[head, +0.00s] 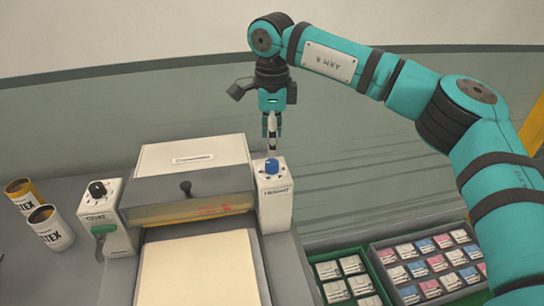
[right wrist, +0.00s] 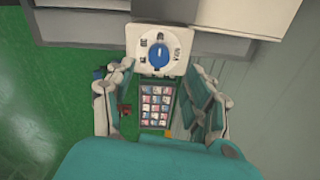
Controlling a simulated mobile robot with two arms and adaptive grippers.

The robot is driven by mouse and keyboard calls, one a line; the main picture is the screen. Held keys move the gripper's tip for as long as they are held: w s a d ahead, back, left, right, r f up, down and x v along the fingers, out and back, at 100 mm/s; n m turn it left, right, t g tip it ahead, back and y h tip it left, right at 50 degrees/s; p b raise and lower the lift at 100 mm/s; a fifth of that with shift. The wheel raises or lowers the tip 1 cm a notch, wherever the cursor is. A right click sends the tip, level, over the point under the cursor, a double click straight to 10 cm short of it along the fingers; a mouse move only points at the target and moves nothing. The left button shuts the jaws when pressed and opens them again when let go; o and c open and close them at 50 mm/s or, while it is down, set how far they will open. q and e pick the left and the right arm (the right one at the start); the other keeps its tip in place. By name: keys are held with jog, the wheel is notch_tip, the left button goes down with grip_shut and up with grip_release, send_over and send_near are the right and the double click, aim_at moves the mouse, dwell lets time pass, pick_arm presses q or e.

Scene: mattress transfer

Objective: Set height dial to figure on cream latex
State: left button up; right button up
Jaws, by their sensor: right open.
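The height dial (head: 272,166) is a blue knob on a white post marked HEIGHT, right of the machine. In the right wrist view the blue knob (right wrist: 159,56) sits on a white plate with small dark marks that I cannot read. My right gripper (head: 270,128) hangs pointing down above and behind the dial, apart from it. Its fingers (right wrist: 160,100) are spread wide with nothing between them. A white-labelled latex can (head: 50,230) and a yellow can (head: 21,192) stand at the far left. Any figure on them is too small to read. My left gripper is out of view.
A post (head: 108,215) marked COAT carries a black knob and green lever. A cream bed (head: 195,268) lies between the posts, below a roller bar (head: 188,205). A green tray (head: 312,255) and a grey tray (head: 378,249) of packets stand at right.

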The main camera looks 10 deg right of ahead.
aim_at(272, 162)
notch_tip(272, 162, down, 6)
jog(key=shift+f+p, duration=0.2)
jog(key=shift+p, duration=0.3)
grip_shut()
